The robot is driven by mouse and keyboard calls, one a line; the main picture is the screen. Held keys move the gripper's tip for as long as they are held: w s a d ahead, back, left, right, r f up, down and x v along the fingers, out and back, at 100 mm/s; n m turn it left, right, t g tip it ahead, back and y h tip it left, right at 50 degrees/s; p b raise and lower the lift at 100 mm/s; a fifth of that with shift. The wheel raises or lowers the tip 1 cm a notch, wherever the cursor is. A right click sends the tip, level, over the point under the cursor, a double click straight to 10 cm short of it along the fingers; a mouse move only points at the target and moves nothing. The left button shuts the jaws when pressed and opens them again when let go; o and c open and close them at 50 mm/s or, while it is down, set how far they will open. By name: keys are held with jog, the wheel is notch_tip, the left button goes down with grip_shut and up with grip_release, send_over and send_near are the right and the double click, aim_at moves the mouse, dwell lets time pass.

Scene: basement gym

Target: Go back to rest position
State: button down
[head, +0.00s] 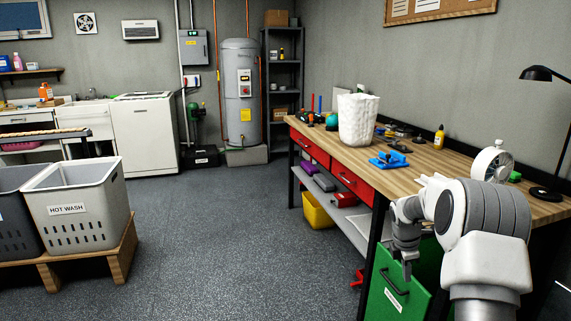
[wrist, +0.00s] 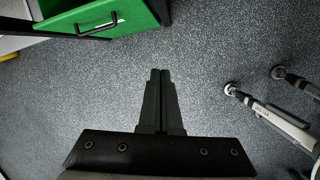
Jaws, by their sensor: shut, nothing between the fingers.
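My gripper (wrist: 160,76) points down over the bare grey floor in the wrist view, its two dark fingers together with nothing between them. In the head view my gripper (head: 407,270) hangs at the lower right, in front of the green drawer (head: 397,293) under the workbench. The green drawer also shows at the top left of the wrist view (wrist: 135,17), with a black handle. I cannot tell whether the gripper touches the drawer, but in the wrist view the fingertips are apart from it.
The wooden workbench (head: 345,158) runs along the right, holding a white ribbed bin (head: 357,120), a blue tool (head: 389,160) and a small fan (head: 492,163). The middle floor (head: 225,240) is clear.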

jog(key=s+a+r+m+t, duration=0.1)
jog(key=s+a+r+m, duration=0.25)
jog(key=s+r, duration=0.2)
jog(key=s+a+r+m, duration=0.2)
jog(key=s+a+r, duration=0.2)
jog(key=r, duration=0.3)
jog(key=s+a+r+m+t, duration=0.1)
jog(key=s+a+r+m, duration=0.3)
jog(key=r, duration=0.3)
jog(key=s+a+r+m+t+y, duration=0.1)
jog(key=s+a+m, duration=0.3)
jog(key=s, duration=0.8)
jog(key=s+a+r+m+t+y, duration=0.15)
jog(key=s+a+m, duration=0.25)
jog(key=s, duration=0.7)
notch_tip(320, 180, up, 18)
jog(key=p, duration=1.9)
jog(key=shift+r+p, duration=0.2)
jog(key=shift+p, duration=0.1)
